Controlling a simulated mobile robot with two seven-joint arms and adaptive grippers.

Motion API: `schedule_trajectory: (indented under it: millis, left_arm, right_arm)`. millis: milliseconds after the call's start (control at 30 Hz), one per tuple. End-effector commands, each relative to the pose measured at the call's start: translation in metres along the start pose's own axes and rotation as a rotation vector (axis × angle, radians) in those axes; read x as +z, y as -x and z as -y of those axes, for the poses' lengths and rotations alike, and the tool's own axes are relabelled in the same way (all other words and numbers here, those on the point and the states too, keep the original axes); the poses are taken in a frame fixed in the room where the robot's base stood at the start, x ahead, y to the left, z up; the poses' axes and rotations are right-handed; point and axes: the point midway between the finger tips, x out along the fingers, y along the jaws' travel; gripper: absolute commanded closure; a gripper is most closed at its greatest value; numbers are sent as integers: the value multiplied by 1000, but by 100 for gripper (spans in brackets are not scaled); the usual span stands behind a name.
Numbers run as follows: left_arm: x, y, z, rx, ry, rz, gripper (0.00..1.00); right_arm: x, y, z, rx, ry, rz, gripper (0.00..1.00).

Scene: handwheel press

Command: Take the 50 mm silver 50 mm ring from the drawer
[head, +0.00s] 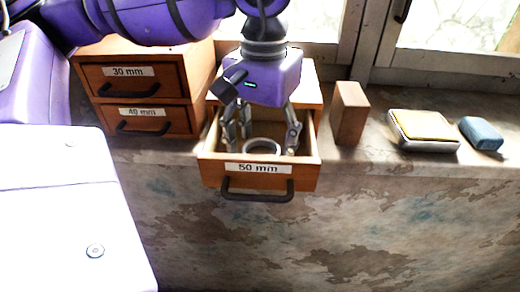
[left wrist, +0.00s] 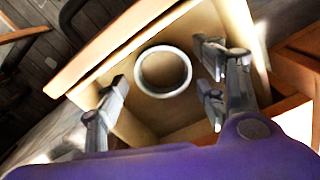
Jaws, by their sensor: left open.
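The silver ring (head: 262,146) lies flat inside the open drawer (head: 259,177) labelled "50 mm" in the head view. In the left wrist view the whole ring (left wrist: 164,54) shows on the drawer floor. My left gripper (head: 262,138) points down into the drawer with its fingers spread on either side of the ring. It is open and empty. In the left wrist view the fingers of my left gripper (left wrist: 165,90) stand apart, and the ring is between and beyond them, with clear gaps. My right gripper is not in view.
Closed drawers labelled "30 mm" (head: 128,72) and "40 mm" (head: 142,112) stand to the left. A brown block (head: 350,113), a yellow-topped silver case (head: 422,131) and a blue object (head: 481,134) sit on the ledge to the right. The window is behind.

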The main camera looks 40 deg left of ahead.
Motion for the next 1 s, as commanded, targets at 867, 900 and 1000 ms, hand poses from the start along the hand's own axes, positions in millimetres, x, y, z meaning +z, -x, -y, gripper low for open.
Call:
schedule_trajectory:
  millis: [867, 900, 1000]
  left_arm:
    - [0, -5, 0, 1, 0, 0, 76]
    - [0, -4, 0, 1, 0, 0, 76]
    - [0, 2, 0, 1, -1, -1, 76]
  right_arm:
    - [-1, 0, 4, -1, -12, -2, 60]
    - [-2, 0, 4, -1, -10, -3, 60]
    - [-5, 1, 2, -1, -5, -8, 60]
